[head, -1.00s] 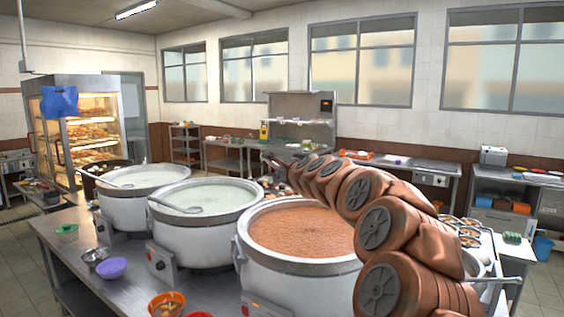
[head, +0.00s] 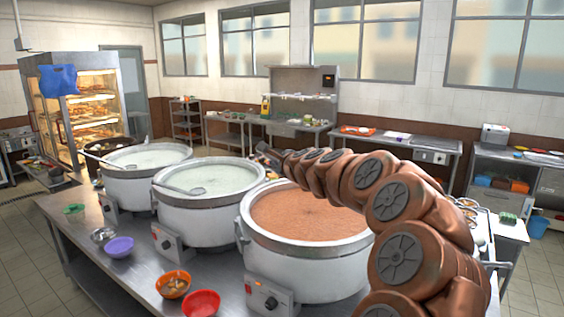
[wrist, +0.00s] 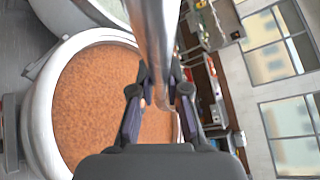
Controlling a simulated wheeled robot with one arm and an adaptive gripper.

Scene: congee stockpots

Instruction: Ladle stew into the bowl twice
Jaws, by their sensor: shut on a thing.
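A large white stockpot of orange-brown stew (head: 305,215) stands on the counter, just left of my arm. My gripper (wrist: 160,95) is shut on a shiny metal handle (wrist: 155,45), apparently the ladle's. The handle runs out of the top of the wrist view, and its bowl end is hidden. In the head view my gripper (head: 266,153) shows small and dark beyond the stew pot. An orange bowl with some food in it (head: 173,284) and a red bowl (head: 202,303) sit at the counter's front edge. I cannot tell which bowl is meant.
Two pots of white congee (head: 210,180) (head: 148,156) stand left of the stew, each with a ladle resting on it. A purple bowl (head: 119,247), a metal bowl (head: 103,235) and a green bowl (head: 74,209) line the front edge. Bare counter (head: 140,270) lies between them.

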